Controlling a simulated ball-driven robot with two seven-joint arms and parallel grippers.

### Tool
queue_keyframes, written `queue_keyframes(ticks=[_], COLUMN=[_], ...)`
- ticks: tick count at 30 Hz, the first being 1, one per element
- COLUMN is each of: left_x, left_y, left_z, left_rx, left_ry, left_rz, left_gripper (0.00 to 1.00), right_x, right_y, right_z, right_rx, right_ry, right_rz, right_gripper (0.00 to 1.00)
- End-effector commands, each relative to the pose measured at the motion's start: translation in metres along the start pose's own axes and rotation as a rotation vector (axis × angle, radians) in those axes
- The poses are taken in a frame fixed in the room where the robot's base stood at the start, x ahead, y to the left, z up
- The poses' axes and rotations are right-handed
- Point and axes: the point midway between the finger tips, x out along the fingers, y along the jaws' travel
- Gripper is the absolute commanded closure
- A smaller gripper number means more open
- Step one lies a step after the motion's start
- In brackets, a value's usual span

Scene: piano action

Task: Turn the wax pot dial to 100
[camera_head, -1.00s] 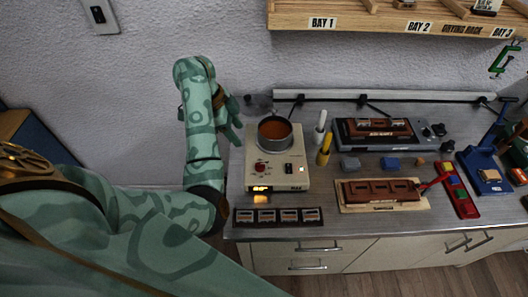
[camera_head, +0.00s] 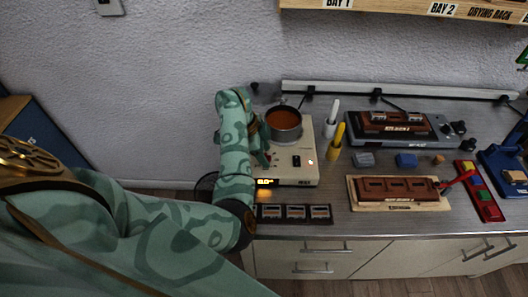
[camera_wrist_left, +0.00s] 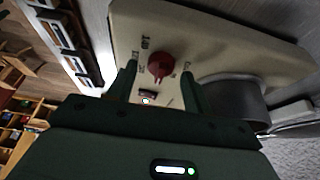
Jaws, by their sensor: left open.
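The wax pot unit (camera_head: 309,173) is a cream box with a steel pot of orange-brown wax (camera_head: 284,121) on top. In the head view my left gripper (camera_head: 262,150) hides the dial. My right gripper is out of view.
A strip of dark blocks (camera_head: 295,213) lies in front of the wax pot. A white tool (camera_head: 332,120) and a yellow tool (camera_head: 337,140) stand to its right. A brown block on a wooden board (camera_head: 396,191) lies further right. A shelf (camera_head: 400,8) hangs above.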

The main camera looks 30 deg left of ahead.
Motion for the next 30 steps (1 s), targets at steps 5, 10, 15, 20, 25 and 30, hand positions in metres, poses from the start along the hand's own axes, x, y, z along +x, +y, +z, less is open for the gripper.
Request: queue_keyframes(ticks=[5,10,15,20,25,30], left_x=[0.0,-0.001,-0.001,-0.001,-0.002,-0.002], left_y=[0.0,0.0,0.0,0.0,-0.001,-0.002], left_z=[0.0,0.0,0.0,0.0,-0.001,-0.001], left_rx=[0.0,0.0,0.007,0.049,0.14,0.269], left_ry=[0.0,0.0,0.0,0.001,0.001,0.001], left_rz=[0.0,0.0,0.004,0.021,0.06,0.113], left_gripper=[0.63,0.93,0.93,0.93,0.93,0.93], right_x=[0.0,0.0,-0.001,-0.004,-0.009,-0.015], right_y=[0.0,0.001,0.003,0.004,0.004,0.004], right_z=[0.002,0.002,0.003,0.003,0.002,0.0], right_rx=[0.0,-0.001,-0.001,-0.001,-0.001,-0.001], right_ry=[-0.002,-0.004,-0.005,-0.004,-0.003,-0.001], right_rz=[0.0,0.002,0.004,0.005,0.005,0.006], right_gripper=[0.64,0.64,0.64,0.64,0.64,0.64])
